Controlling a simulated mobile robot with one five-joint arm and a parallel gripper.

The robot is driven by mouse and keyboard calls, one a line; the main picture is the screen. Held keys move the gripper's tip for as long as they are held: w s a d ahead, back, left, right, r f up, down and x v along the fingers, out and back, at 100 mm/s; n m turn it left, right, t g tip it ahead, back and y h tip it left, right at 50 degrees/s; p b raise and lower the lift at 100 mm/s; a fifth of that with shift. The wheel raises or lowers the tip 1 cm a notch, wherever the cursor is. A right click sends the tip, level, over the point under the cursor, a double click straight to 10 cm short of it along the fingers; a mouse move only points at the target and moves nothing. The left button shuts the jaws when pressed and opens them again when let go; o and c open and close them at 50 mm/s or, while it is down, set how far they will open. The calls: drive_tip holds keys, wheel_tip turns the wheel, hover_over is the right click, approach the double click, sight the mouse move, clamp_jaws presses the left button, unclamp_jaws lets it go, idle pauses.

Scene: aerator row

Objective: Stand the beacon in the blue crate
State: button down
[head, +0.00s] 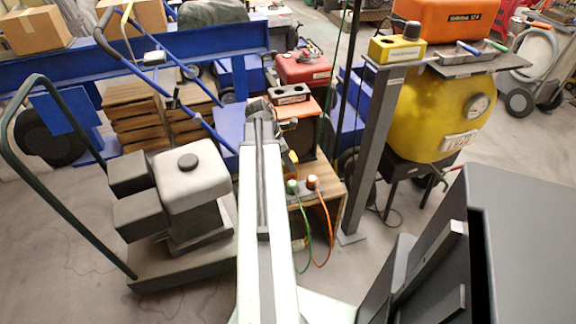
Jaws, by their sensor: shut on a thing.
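My gripper (262,106) is at the far end of my pale arm, in the middle of the head view. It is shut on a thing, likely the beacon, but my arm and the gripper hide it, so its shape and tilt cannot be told. A blue box-like form (229,125) shows just left of the gripper, partly behind my arm. I cannot tell whether it is the blue crate. No other crate is clear.
A grey machine on a cart (190,190) stands left. A wooden stand (328,197) with green and orange cables is right of my arm. A grey post (372,150) bears a yellow box (397,50). A yellow tank (432,115) stands beyond. Bare floor shows between them.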

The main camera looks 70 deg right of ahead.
drive_tip(key=shift+r, duration=0.1)
drive_tip(key=shift+f, duration=0.25)
drive_tip(key=c, duration=0.5)
unclamp_jaws()
drive_tip(key=shift+r, duration=0.1)
